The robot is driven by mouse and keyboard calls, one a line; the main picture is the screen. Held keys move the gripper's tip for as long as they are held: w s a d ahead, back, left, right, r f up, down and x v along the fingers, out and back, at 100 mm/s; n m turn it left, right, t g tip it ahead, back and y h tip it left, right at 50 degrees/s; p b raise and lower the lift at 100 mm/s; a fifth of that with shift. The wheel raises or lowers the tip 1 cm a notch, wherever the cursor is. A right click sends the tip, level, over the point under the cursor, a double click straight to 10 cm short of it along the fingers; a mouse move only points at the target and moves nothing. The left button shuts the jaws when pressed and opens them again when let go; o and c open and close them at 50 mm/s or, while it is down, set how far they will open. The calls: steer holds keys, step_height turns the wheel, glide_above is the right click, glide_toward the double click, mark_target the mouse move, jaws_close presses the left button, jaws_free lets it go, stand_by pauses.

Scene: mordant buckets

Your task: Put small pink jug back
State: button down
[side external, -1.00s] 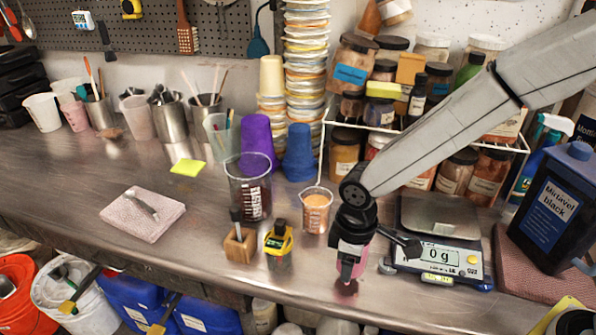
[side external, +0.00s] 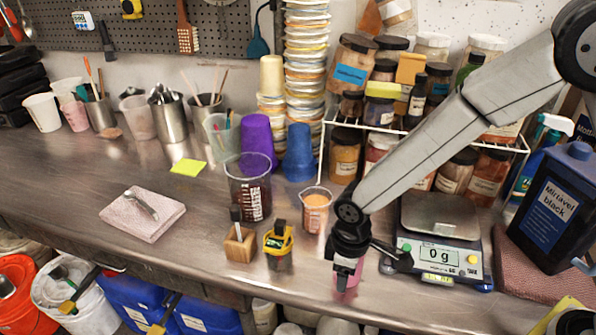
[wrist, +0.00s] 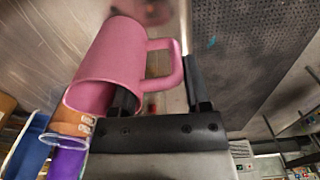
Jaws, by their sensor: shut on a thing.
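The small pink jug (wrist: 110,55) fills the upper left of the wrist view, its handle toward the right and its open mouth toward my gripper (wrist: 160,95). One finger reaches into the mouth; the other is outside, beyond the handle. My gripper is shut on the jug. In the side view my gripper (side external: 346,262) is low over the front of the bench, left of the scale. Only a little of the pink jug (side external: 348,279) shows there, behind the fingers. I cannot tell whether its base touches the bench.
A beaker of orange powder (side external: 316,211) stands close behind my gripper on the left. A yellow-and-black object (side external: 278,241) and a wooden block (side external: 239,246) stand left. The scale (side external: 440,252), reading 0 g, is close right. The bench's front edge is near.

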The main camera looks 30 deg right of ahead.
steer(key=shift+f, duration=0.1)
steer(key=shift+c, duration=0.3)
jaws_free()
step_height(320, 180, up, 12)
steer(key=shift+r, duration=0.2)
stand_by(0.4)
steer(key=shift+d, duration=0.1)
stand_by(0.4)
steer(key=s+d+f+m+t, duration=0.1)
steer(key=s+d+m, duration=0.1)
steer(key=d, duration=0.4)
steer(key=s+d+f+m, duration=0.2)
steer(key=d+m, duration=0.1)
steer(key=d, duration=0.3)
steer(key=s+d+f+m+t, duration=0.1)
steer(key=s+d+m, duration=0.1)
steer(key=d, duration=0.4)
steer(key=shift+s+d+f+m+t, duration=0.2)
steer(key=shift+f+m+t, duration=0.1)
steer(key=shift+m, duration=0.4)
